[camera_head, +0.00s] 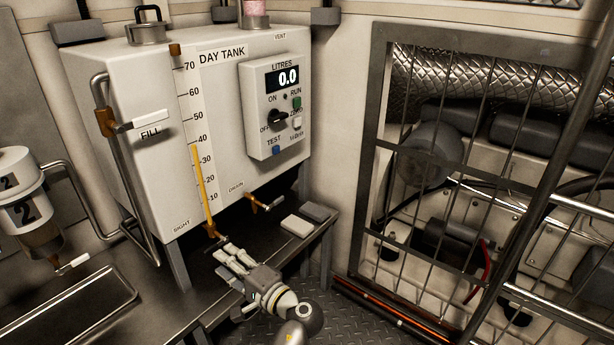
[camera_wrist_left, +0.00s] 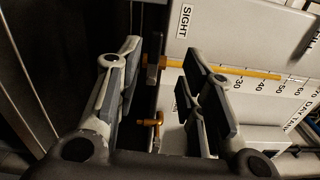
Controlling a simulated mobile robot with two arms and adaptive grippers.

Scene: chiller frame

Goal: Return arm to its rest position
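My left gripper (camera_head: 228,257) is low in front of the white day tank (camera_head: 150,75), just below the foot of its sight gauge (camera_head: 203,190). In the left wrist view the gripper (camera_wrist_left: 160,72) has its fingers spread apart, with nothing held between them. A brass fitting (camera_wrist_left: 152,68) at the gauge's foot and a brass drain tap (camera_wrist_left: 150,122) show in the gap beyond the fingers; I see no clear contact. My right gripper is in neither view.
A dark metal bench (camera_head: 195,310) lies under the gripper, with two small pads (camera_head: 297,225) to its right. A bent pipe (camera_head: 128,190) with a fill lever is at the tank's left. A barred guard (camera_head: 375,150) stands at the right. Diamond-plate floor lies between.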

